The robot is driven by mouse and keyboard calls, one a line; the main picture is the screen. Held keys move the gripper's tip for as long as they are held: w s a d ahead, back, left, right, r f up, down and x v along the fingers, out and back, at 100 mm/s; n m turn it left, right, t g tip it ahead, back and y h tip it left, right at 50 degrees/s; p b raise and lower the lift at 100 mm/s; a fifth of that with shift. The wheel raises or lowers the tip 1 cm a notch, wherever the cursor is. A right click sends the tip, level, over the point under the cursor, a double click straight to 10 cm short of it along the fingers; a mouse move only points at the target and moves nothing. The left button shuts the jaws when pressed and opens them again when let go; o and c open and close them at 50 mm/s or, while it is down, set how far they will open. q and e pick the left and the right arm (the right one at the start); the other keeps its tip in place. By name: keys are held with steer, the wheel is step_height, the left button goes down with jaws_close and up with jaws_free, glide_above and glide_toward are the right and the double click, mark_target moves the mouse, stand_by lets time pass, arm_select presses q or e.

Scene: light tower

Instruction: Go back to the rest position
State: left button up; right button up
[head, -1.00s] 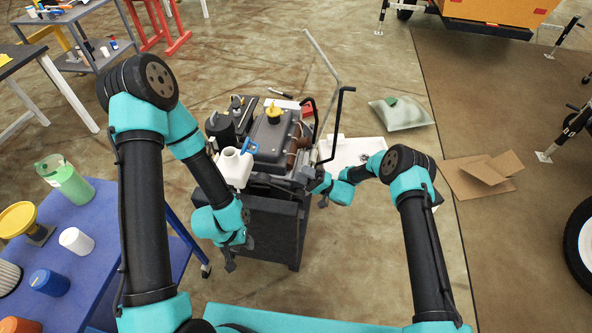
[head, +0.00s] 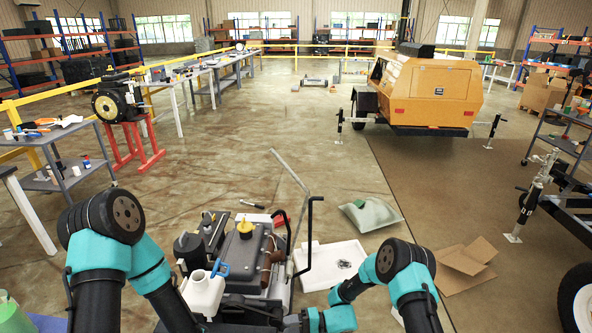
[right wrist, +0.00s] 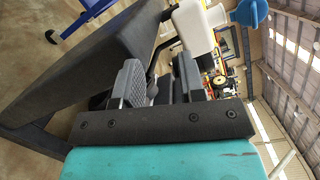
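My left arm comes in from the left in the head view and reaches down past the bottom edge, so its gripper is out of view. My right arm bends inward toward the engine unit (head: 244,251). My right gripper (right wrist: 158,78) shows in the right wrist view with its two dark ridged fingers apart. No held object can be made out between them. It is low beside the unit's dark body.
The unit's bent black handle (head: 310,232) rises near my right arm. A white tray (head: 330,262), a grey-green bag (head: 370,214) and cardboard (head: 463,265) lie on the floor to the right. A grey workbench (head: 62,165) stands left. An orange trailer (head: 425,92) stands at the back.

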steer(key=s+d+f+g+h, duration=0.1)
steer(key=s+d+f+h, duration=0.1)
steer(key=s+d+h, duration=0.3)
steer(key=s+d+f+g+h, duration=0.1)
steer(key=s+d+f+h, duration=0.2)
steer(key=s+d, duration=0.4)
steer(key=s+d+r+t+h, duration=0.2)
steer(key=s+d+h, duration=0.1)
steer(key=d, duration=0.3)
steer(key=s+d+r+t+h, duration=0.3)
steer(key=d, duration=0.3)
steer(key=shift+s+d+r+n, duration=0.2)
steer(key=shift+s+n, duration=0.05)
steer(key=shift+n, duration=0.05)
